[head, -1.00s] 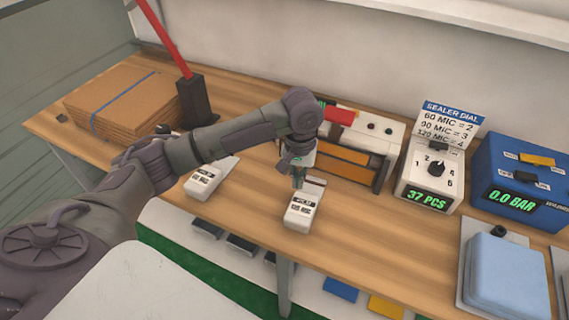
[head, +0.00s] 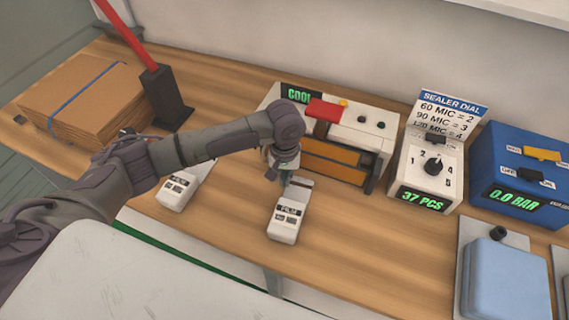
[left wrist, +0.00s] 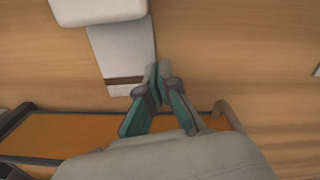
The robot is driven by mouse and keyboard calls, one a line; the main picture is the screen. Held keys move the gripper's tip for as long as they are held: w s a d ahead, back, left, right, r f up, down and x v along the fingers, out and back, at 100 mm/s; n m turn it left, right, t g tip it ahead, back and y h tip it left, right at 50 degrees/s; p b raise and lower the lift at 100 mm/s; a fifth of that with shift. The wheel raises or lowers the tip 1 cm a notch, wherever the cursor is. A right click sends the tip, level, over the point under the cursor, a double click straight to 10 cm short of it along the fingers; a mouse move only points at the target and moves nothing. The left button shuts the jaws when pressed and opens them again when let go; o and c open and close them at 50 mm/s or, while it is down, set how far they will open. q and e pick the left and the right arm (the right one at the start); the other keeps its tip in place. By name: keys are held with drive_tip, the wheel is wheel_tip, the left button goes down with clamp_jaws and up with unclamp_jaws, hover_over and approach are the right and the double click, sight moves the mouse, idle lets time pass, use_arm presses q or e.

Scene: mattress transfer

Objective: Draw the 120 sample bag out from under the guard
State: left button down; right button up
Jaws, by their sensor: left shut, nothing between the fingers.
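A white block labelled FILM (head: 286,221) lies on the bench in front of the sealer, with a flat grey bag strip (head: 301,183) coming from its far end. In the left wrist view the strip (left wrist: 128,48) ends in a brown band, short of the orange guard (left wrist: 70,134). I cannot read 120 on it. My left gripper (head: 272,172) is just left of the strip, between block and sealer. In the left wrist view its fingertips (left wrist: 157,68) are shut and empty beside the banded end. My right gripper is not in view.
The white sealer (head: 345,125) with orange front bars and red handle stands behind. Another labelled block (head: 175,190) lies left, partly behind my arm. The dial box (head: 432,170), blue unit (head: 520,170) and cardboard stack (head: 85,100) stand along the bench. Bench right of the strip is clear.

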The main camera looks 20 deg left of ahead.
sight(282, 198)
use_arm(q)
drive_tip(key=s, duration=0.1)
drive_tip(key=s+p, duration=0.1)
drive_tip(key=s, duration=0.1)
drive_tip(key=shift+d+f, duration=0.35)
drive_tip(key=shift+d, duration=0.05)
drive_tip(key=shift+s+p, duration=0.35)
drive_tip(key=shift+s, duration=0.15)
drive_tip(key=shift+d+f, duration=0.1)
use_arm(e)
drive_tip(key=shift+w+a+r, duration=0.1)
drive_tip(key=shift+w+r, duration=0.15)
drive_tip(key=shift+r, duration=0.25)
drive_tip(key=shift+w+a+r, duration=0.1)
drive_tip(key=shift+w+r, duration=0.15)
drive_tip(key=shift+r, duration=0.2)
use_arm(q)
drive_tip(key=p, duration=0.1)
drive_tip(key=s+p, duration=0.1)
drive_tip(key=shift+s+d+r+p, duration=0.1)
drive_tip(key=shift+d+r+p, duration=0.1)
drive_tip(key=shift+r+p, duration=0.15)
drive_tip(key=shift+s+f+p, duration=0.15)
drive_tip(key=shift+s+p, duration=0.1)
drive_tip(key=shift+p, duration=0.05)
drive_tip(key=shift+s+f, duration=0.1)
drive_tip(key=shift+f, duration=0.05)
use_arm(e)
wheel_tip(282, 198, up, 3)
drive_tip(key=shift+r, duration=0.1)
